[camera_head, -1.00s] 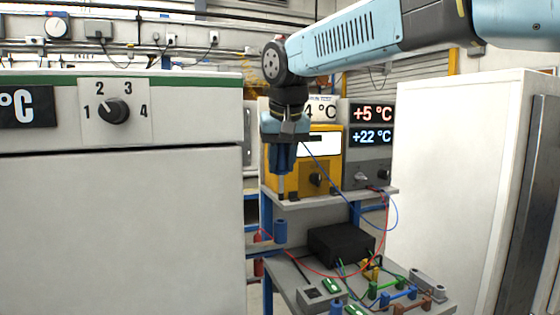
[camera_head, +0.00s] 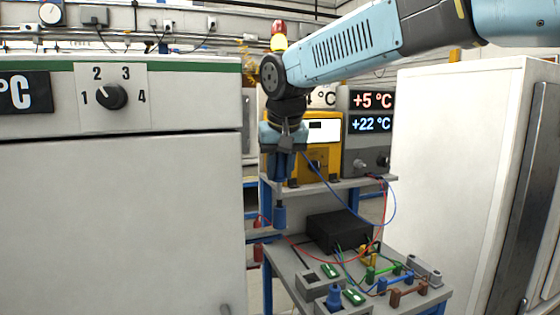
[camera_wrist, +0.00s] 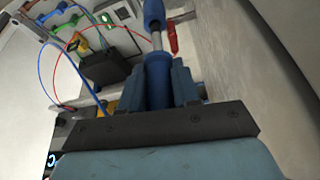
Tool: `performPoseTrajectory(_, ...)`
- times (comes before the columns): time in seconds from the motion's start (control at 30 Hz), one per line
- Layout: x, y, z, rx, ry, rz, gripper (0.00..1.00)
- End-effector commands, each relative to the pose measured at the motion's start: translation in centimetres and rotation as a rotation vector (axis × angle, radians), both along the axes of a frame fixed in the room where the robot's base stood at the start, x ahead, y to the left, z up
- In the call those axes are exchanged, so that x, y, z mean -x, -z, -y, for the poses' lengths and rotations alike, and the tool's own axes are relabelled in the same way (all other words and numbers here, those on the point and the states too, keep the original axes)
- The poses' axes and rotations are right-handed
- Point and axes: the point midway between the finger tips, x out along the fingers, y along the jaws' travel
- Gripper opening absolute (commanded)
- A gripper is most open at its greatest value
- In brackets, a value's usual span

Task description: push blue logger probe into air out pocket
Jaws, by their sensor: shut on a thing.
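My gripper (camera_head: 283,170) is shut on the blue logger probe (camera_wrist: 158,80), which points downward; its blue handle sits between the jaws. The probe's thin metal shaft (camera_head: 280,194) hangs below the jaws. Its lower end meets a blue sleeve (camera_head: 280,217), which looks like the air out pocket; no label is readable. The sleeve also shows at the top of the wrist view (camera_wrist: 153,14), in line with the shaft. The shaft appears to enter it, but how deep is hidden.
Red sleeves (camera_head: 258,223) hang left of the blue one. A cart (camera_head: 285,270) carries a black box (camera_head: 338,232), colored clips and loose red and blue leads. A large white cabinet (camera_head: 120,220) stands close on the left, another (camera_head: 450,180) on the right.

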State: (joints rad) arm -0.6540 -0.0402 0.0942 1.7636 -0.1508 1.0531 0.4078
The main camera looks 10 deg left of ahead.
Motion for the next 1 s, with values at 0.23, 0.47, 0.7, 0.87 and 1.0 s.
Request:
performPoseTrajectory(0.23,0.0,1.6,0.1,0.001,0.001,-0.001,0.0)
performPoseTrajectory(0.47,-0.1,3.1,0.1,0.001,0.003,-0.001,0.0)
performPoseTrajectory(0.7,-0.1,4.2,0.1,0.001,0.001,-0.001,0.0)
performPoseTrajectory(0.87,-0.1,4.4,0.1,0.0,0.002,0.0,0.0)
performPoseTrajectory(1.0,-0.1,4.5,0.1,0.0,0.002,0.0,0.0)
